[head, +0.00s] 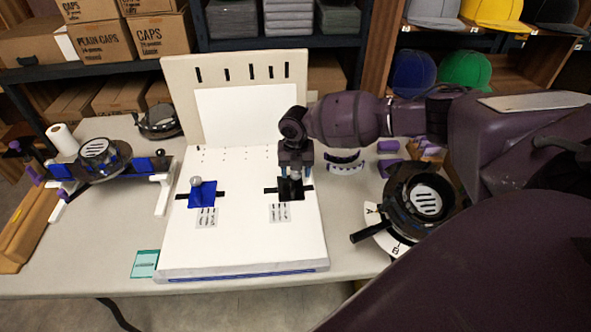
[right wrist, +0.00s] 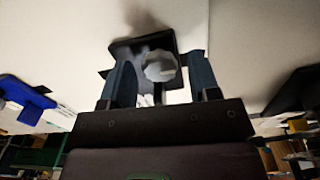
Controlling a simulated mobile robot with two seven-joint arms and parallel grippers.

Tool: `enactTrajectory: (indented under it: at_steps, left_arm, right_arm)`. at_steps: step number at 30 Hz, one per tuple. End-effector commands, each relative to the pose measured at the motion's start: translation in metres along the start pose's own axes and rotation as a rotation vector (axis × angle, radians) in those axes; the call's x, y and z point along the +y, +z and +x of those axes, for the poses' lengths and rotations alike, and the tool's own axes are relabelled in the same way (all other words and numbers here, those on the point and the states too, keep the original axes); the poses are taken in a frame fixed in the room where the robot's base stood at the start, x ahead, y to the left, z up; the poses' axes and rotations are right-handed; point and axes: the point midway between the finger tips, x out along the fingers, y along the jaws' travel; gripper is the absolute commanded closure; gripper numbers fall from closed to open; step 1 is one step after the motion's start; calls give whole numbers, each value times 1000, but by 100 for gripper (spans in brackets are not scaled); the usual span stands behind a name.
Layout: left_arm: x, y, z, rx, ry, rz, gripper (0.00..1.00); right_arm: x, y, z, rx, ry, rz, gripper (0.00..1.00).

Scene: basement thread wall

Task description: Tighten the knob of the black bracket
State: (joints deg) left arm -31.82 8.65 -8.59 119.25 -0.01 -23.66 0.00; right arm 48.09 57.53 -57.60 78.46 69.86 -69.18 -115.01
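The black bracket (head: 291,194) sits on the right part of the white board, over a dark slot, with a label below it. In the right wrist view the black bracket (right wrist: 128,50) carries a pale, lobed knob (right wrist: 160,66). My right gripper (head: 295,172) points down over the bracket. In the wrist view its two fingers (right wrist: 162,75) stand on either side of the knob, with narrow gaps visible, so it looks open around the knob. The gripper partly hides the bracket in the head view. My left gripper is not in view.
A blue bracket (head: 208,197) with a grey knob (head: 196,181) sits left on the white board (head: 240,240). The board's upright back panel (head: 180,85) stands behind. A round black device (head: 410,200) is close on the right, and a teal card (head: 145,263) lies front left.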

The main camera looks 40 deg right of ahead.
Motion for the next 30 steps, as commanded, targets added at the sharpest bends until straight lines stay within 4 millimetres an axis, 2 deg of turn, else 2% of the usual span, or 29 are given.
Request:
enactTrajectory:
  at_steps: [1, 8, 20, 30]
  left_arm:
    - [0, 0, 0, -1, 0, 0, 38]
    - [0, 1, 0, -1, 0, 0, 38]
    - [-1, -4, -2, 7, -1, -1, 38]
    - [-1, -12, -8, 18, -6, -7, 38]
  right_arm:
    - [0, 0, 0, 0, 0, 0, 52]
    - [0, 0, 0, 0, 0, 0, 87]
    - [1, 0, -1, 1, 2, 78, 88]
    - [1, -1, -2, 1, 4, 346, 88]
